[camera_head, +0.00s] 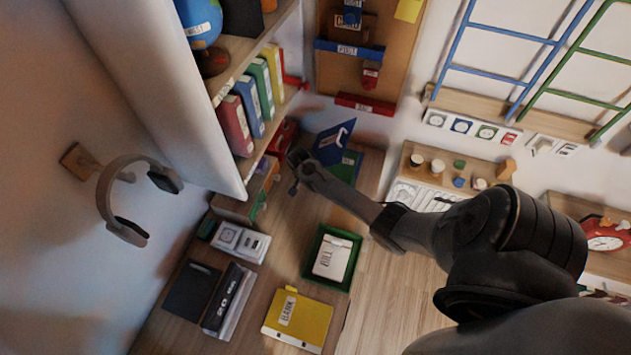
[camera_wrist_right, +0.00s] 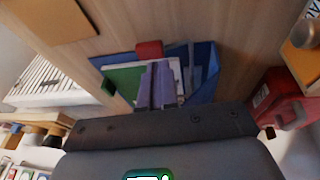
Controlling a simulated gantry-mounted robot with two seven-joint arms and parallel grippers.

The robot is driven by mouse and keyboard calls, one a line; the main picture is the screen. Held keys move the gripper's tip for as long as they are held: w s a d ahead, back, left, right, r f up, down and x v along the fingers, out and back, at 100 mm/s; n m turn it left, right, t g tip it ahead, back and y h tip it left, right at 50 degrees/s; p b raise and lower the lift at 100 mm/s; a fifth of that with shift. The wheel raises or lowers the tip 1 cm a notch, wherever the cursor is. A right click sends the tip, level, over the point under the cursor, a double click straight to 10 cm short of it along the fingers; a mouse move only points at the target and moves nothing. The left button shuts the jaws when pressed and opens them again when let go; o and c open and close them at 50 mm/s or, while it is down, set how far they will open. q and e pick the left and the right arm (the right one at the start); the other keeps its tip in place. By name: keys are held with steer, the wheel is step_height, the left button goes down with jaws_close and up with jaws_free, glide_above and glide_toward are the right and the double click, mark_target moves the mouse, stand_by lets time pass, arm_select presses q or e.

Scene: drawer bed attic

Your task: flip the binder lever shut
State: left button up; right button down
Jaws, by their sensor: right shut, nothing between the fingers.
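A blue binder (camera_head: 333,142) lies open on the wooden desk, with a white hook-shaped mark or lever on its blue side. It also shows in the right wrist view (camera_wrist_right: 207,72), with a green part (camera_wrist_right: 124,78), white paper and a red tab (camera_wrist_right: 149,50) at its far edge. A thin grey piece (camera_wrist_right: 190,58), perhaps the lever, stands at the blue part. My right gripper (camera_wrist_right: 160,84) is shut and empty in front of the binder, its fingers covering part of it. In the head view the right gripper (camera_head: 298,172) is left of the binder. My left gripper is out of view.
A red object (camera_head: 283,137) sits left of the binder, below the shelf of coloured books (camera_head: 250,105). A green tray (camera_head: 344,279) with a white pad and a yellow folder (camera_head: 298,319) lie nearer. Bare desk shows between the gripper and tray.

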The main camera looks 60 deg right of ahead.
stand_by(0.3)
steer(key=shift+r, duration=0.15)
step_height(320, 180, up, 13)
steer(key=s+a+p, duration=0.2)
steer(key=p, duration=0.4)
steer(key=shift+s+a, duration=0.2)
steer(key=shift+a, duration=0.15)
